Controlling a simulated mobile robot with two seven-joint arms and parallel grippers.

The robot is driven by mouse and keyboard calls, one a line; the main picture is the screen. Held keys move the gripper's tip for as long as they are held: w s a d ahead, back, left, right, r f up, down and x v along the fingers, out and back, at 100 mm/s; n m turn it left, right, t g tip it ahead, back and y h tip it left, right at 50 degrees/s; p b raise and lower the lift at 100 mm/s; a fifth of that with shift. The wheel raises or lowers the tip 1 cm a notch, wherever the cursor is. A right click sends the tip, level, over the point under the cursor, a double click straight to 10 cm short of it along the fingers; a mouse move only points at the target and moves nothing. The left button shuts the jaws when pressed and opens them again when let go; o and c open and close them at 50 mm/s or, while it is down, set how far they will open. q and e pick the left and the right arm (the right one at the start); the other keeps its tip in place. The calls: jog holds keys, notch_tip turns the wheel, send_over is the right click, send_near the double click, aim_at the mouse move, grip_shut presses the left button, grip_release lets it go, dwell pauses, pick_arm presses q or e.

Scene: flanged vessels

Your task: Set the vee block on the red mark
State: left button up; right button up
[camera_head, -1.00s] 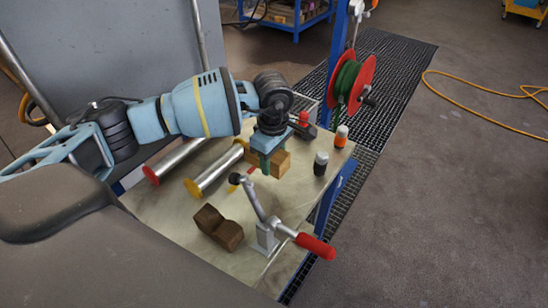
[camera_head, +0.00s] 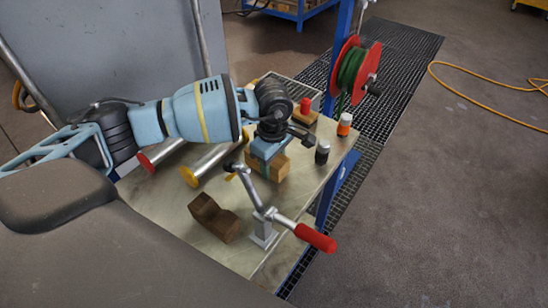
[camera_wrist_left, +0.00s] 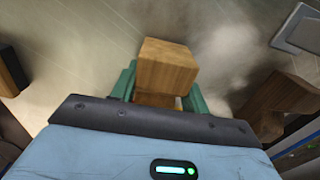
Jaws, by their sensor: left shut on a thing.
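My left gripper (camera_head: 267,163) points down and is shut on a light wooden block (camera_head: 280,169). The block also shows in the left wrist view (camera_wrist_left: 168,65) between the green fingers (camera_wrist_left: 194,98). The fingers hide its middle, so I cannot tell its groove, or whether it touches the table. A darker brown block with a clear V notch (camera_head: 214,217) stands apart, nearer me on the table. I cannot make out the red mark in the views now. My right gripper is not in view.
A crank with a red handle (camera_head: 316,237) stands close to the held block. Two metal rollers with red and yellow ends (camera_head: 205,160) lie left. A black bottle (camera_head: 322,152), an orange bottle (camera_head: 344,125) and a red-knobbed block (camera_head: 304,117) stand right and behind. The table's near-left surface is bare.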

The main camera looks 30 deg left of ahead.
pick_arm(q)
jog(key=shift+f, duration=0.45)
dwell(0.6)
jog(key=o, duration=1.1)
jog(key=shift+r, duration=3.9)
